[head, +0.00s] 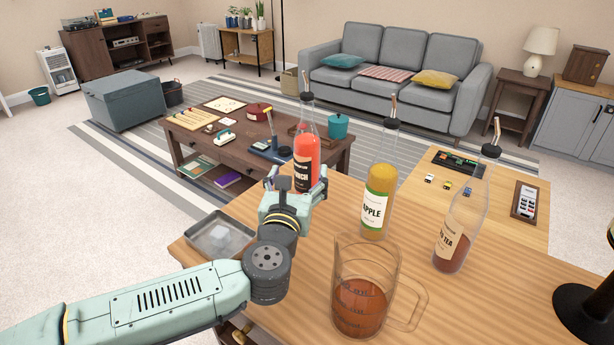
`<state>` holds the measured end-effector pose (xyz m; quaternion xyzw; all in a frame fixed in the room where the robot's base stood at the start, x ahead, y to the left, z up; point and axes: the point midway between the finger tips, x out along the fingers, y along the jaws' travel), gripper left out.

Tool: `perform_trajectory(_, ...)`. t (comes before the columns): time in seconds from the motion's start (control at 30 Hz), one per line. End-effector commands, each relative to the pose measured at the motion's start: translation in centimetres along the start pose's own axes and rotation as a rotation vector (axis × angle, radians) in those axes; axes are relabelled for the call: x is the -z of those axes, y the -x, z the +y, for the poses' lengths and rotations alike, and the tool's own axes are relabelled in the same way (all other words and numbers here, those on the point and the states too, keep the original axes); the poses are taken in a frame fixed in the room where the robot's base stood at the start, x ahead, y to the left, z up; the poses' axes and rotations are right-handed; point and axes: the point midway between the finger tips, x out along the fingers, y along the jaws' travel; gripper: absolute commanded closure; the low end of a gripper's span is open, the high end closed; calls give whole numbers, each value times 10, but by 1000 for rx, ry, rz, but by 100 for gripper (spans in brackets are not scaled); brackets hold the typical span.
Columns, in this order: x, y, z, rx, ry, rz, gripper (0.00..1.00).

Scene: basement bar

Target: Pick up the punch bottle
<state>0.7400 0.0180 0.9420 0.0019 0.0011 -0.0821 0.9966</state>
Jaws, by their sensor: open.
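The punch bottle (306,150) is a clear bottle with red-orange liquid, a dark label and a pour spout. It stands upright near the far edge of the wooden counter (300,255). My gripper (302,187) is at the bottle's lower part, with its fingers spread around or just in front of it. Its fingers and body hide the bottle's base. I cannot tell whether the fingers touch the glass.
The apple bottle (379,196) stands right of the punch bottle, and the iced tea bottle (456,232) further right. A glass pitcher (362,306) with brown-red liquid stands in front. A metal tray (218,238) lies at the left edge.

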Motion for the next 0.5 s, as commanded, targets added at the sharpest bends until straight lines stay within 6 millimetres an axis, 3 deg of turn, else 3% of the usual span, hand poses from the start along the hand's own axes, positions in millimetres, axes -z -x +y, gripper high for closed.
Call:
perform_trajectory(0.03,7,-3,-2,3,-3,-3,27)
perform_trajectory(0.17,-5,-17,-4,5,4,-2,27)
perform_trajectory(0.5,-3,-48,-4,5,5,-1,27)
